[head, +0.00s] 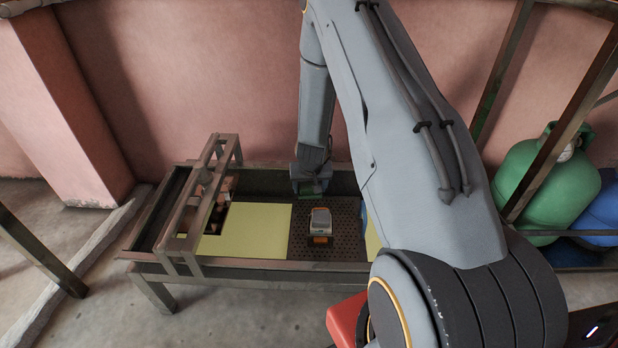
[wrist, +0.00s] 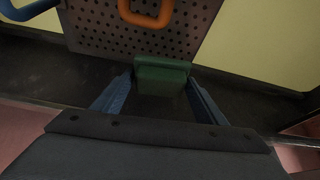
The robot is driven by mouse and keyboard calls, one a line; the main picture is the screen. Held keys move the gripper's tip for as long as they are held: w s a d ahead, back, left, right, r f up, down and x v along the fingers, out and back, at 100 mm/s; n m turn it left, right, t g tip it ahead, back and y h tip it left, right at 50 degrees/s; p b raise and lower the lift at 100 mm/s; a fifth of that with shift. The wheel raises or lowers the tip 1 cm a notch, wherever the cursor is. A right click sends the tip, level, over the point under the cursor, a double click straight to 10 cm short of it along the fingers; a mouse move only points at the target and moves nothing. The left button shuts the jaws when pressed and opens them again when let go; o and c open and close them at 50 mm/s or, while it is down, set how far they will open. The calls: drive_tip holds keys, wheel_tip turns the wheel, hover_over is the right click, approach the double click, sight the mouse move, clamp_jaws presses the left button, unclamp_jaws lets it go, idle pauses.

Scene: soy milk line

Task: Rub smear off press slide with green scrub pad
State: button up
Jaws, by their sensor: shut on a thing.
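My gripper (wrist: 161,92) is shut on the green scrub pad (wrist: 162,73), which sits between its two blue fingers. In the head view my gripper (head: 311,188) is low over the far side of the metal bench, at the far edge of a dark perforated plate (head: 346,222). The plate also shows in the wrist view (wrist: 105,25), just past the pad. I cannot tell whether the pad touches the plate. I cannot tell which part is the press slide, and no smear is clearly visible.
A grey block with orange parts (head: 320,222) stands on the plate. An orange handle (wrist: 146,14) shows in the wrist view. A pale yellow sheet (head: 245,232) lies to the left, beside a raised metal frame (head: 193,205). A green gas cylinder (head: 535,180) stands at right.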

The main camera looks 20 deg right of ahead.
drive_tip(key=shift+r+p, duration=1.3)
drive_tip(key=shift+r, duration=0.1)
